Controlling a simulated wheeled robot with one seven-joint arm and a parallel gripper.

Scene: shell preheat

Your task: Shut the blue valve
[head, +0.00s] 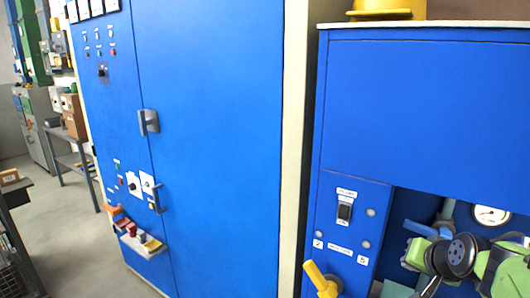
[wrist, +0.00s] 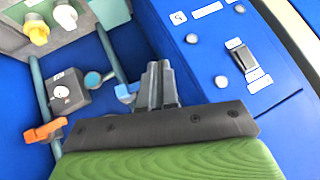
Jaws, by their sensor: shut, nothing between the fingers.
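The blue valve handle (wrist: 127,92) sits on a thin teal pipe in the wrist view, inside the recess of the blue cabinet. In the head view a light blue lever (head: 420,229) shows in that recess, just above my arm. My gripper (wrist: 158,72) is shut and empty. In the wrist view its fingertips are right of the blue handle, with a small gap in the picture; I cannot tell whether they touch. In the head view my green and black arm partly covers the recess, and the fingers are not clear.
A switch panel (wrist: 242,60) is at right. In the head view a yellow handle (head: 321,280) sticks out below the switch (head: 344,211). A tall blue cabinet (head: 215,130) stands left.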

